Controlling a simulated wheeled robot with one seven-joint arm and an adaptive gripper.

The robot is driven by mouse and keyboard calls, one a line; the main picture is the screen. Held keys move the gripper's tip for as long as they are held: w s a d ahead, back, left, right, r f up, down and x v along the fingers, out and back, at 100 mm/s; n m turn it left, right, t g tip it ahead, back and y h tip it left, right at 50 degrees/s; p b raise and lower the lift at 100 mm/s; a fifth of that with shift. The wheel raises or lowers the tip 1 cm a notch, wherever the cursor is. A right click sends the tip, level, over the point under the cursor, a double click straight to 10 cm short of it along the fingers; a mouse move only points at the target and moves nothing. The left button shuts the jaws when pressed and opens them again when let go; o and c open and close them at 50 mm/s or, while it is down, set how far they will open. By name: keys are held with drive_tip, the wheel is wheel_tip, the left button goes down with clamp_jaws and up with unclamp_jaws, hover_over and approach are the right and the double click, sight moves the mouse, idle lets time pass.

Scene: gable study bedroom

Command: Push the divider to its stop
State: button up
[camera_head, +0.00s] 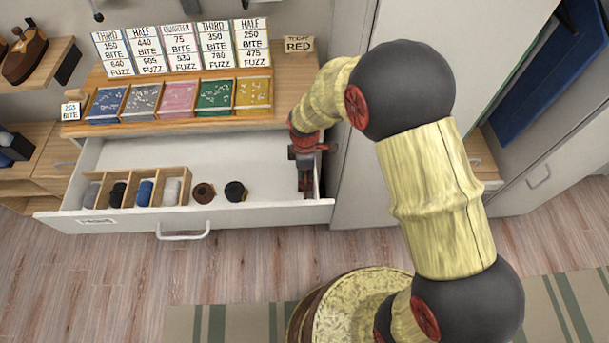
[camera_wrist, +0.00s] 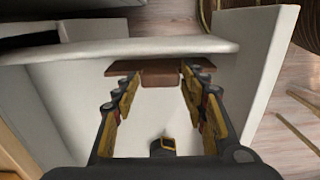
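My gripper (camera_head: 305,187) points down inside the right end of the open white drawer (camera_head: 240,165). In the wrist view my gripper (camera_wrist: 160,78) has its fingers apart. A brown slat with a tab (camera_wrist: 160,78) shows between and beyond the fingertips, near a white drawer wall; I cannot tell whether they touch it or whether it is the divider. In the head view my gripper hides that spot. A light wood rack with upright partitions (camera_head: 158,186) stands at the drawer's left, holding several dark, blue and grey rolled items.
Two dark round items (camera_head: 204,193) (camera_head: 235,191) lie right of the rack. The drawer floor between them and my gripper is clear. Above the drawer, a wooden top (camera_head: 175,127) holds coloured trays and price cards. A tall pale cabinet (camera_head: 355,170) stands close on the right.

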drive_tip(key=c, duration=1)
clamp_jaws()
drive_tip(key=a+p, duration=0.2)
drive_tip(key=a, duration=1.6)
drive_tip(key=shift+w+a, duration=0.3)
drive_tip(key=o, duration=1.3)
unclamp_jaws()
drive_tip(key=shift+o, duration=0.6)
wheel_tip(320, 180, up, 12)
